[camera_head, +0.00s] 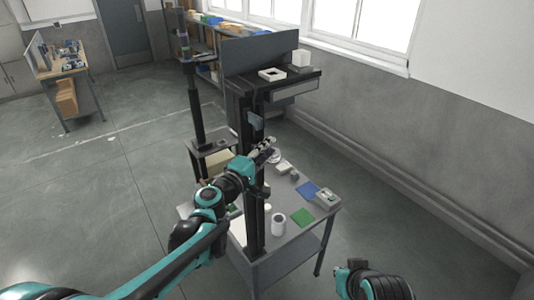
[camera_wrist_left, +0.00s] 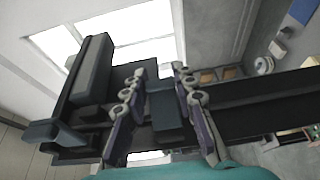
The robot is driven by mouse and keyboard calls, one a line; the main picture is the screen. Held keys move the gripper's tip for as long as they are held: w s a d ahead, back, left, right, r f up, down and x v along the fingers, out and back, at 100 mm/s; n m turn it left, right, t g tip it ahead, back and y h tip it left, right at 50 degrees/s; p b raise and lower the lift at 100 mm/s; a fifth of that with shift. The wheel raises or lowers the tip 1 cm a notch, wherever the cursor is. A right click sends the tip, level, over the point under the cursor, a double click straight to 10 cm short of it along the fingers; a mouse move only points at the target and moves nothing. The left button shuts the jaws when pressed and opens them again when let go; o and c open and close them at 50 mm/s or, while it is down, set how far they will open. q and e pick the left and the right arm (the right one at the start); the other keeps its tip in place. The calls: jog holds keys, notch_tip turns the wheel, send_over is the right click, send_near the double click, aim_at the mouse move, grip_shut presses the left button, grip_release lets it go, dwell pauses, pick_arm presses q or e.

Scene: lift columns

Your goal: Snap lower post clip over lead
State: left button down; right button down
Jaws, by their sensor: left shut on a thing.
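The dark upright post (camera_head: 256,210) rises from the near edge of the table. My left gripper (camera_head: 266,150) is at the post, about midway up. In the left wrist view the post (camera_wrist_left: 265,103) runs sideways behind the fingers. My left gripper (camera_wrist_left: 163,88) has its fingers on both sides of a dark grey block (camera_wrist_left: 168,112), which looks like the post clip, and is shut on it. I cannot make out the lead, or whether the clip is around it. My right gripper (camera_head: 372,282) is at the bottom right, away from the table, and its fingers do not show clearly.
The grey table (camera_head: 285,255) holds a white cylinder (camera_head: 278,224), a green mat (camera_head: 302,217), a blue mat (camera_head: 307,190) and a grey device (camera_head: 326,197). A second thin post (camera_head: 194,105) stands behind, left. Shelving with bins is farther back. The floor at left is clear.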

pick_arm(q)
jog(key=shift+w+n+t+y, duration=0.3)
jog(key=shift+n+t+y, duration=0.5)
jog(key=shift+y, duration=0.5)
jog(key=c, duration=1.2)
grip_release()
jog(key=v, duration=1.2)
